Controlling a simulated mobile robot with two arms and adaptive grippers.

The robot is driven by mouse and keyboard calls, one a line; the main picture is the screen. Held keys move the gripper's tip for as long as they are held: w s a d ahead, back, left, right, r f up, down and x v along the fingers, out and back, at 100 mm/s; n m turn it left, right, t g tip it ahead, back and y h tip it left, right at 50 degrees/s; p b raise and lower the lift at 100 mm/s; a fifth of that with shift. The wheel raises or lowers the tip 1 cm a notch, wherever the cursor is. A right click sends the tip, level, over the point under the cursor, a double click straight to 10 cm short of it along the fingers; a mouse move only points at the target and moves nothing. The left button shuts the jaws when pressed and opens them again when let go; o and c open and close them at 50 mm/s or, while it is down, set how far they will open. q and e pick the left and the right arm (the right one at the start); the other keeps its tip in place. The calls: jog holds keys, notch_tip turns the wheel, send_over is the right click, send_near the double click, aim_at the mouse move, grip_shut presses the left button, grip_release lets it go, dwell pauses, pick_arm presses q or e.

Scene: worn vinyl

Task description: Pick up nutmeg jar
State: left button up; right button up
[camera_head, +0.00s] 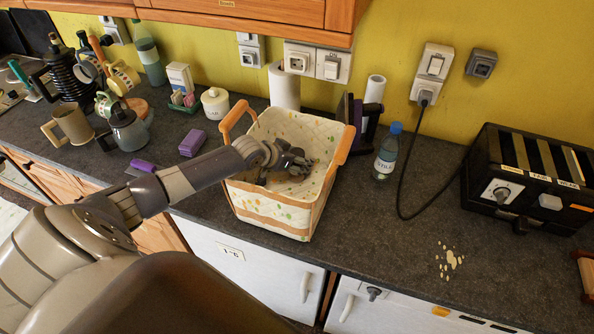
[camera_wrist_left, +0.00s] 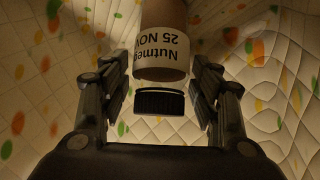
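The nutmeg jar (camera_wrist_left: 163,52) shows in the left wrist view inside the basket. It has a black lid (camera_wrist_left: 159,102) and a pale label reading "Nutmeg 25 NOV", upside down in this view. My left gripper (camera_wrist_left: 160,84) is open, with one finger on each side of the jar and a visible gap on both sides. In the head view my left arm reaches from the left into the patterned fabric basket (camera_head: 275,216), with the gripper (camera_head: 292,166) inside it. The jar is hidden there by the gripper or the basket wall. My right gripper is not in view.
The basket has orange handles (camera_head: 238,117) at its ends. A water bottle (camera_head: 386,154) stands to its right and a paper roll (camera_head: 284,88) behind it. A black toaster (camera_head: 531,178) with a cord is at the right. Pale spots (camera_head: 449,260) mark the open counter.

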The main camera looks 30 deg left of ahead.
pick_arm(q)
jog(key=c, duration=1)
jog(key=shift+r, duration=0.1)
jog(key=shift+c, duration=0.2)
